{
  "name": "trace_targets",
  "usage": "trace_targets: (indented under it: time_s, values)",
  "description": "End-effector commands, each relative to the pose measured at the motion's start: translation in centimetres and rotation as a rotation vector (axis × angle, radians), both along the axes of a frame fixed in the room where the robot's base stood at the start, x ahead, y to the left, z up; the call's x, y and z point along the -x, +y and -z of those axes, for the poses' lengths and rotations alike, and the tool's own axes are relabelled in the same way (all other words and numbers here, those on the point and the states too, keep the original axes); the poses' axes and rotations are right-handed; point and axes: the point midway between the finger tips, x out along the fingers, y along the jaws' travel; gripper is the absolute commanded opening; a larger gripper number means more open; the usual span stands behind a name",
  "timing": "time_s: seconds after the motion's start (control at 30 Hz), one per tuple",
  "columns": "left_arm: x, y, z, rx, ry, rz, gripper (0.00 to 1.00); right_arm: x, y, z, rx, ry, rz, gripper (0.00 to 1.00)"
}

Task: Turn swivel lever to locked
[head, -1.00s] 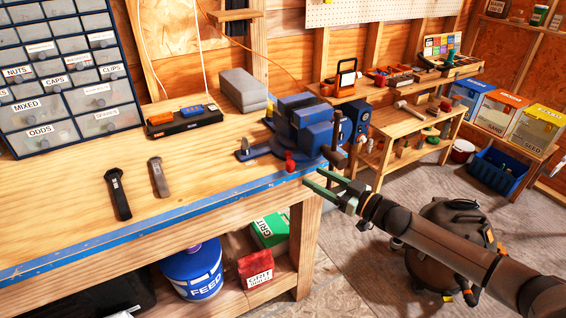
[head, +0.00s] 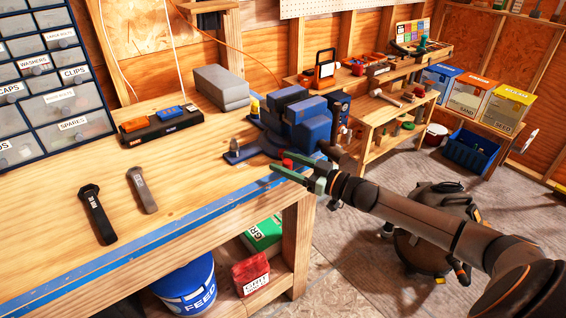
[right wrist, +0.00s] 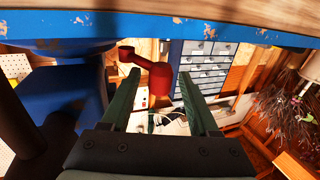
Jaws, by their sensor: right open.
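The blue bench vise (head: 302,118) stands on the front edge of the wooden workbench. The red swivel lever (head: 287,163) is low on the near side of its base, partly hidden by my fingers. My right gripper (head: 278,160) is open, coming from the right, with its green fingertips around the lever's place. In the right wrist view the red lever (right wrist: 160,78) has its thick end between the tips of my right gripper (right wrist: 158,82), with a gap to the right finger. I cannot tell whether it touches the left finger. My left gripper is out of view.
The bench's blue front edge (head: 150,245) runs close to my fingers. Two dark tools, a black one (head: 97,214) and a grey one (head: 142,190), lie on the bench at left. Grey blocks (head: 221,87) stand behind. A round dark machine (head: 420,225) is on the floor below my arm.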

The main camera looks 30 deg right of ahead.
Motion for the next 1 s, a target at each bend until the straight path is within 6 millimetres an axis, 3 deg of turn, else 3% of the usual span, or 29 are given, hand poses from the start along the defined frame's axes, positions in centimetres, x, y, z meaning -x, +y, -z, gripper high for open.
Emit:
trace_targets:
  time_s: [0.1, 0.63, 1.0]
  values:
    - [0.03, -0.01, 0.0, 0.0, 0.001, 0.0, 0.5, 0.0, -0.01, -0.03, 0.0, 0.0, 0.0, 0.61]
    - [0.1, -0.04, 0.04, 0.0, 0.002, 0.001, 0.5, 0.01, 0.0, 0.01, 0.0, 0.0, 0.0, 0.01]
    - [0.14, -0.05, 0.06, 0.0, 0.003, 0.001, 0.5, 0.01, 0.0, 0.02, 0.0, 0.0, 0.0, 0.0]
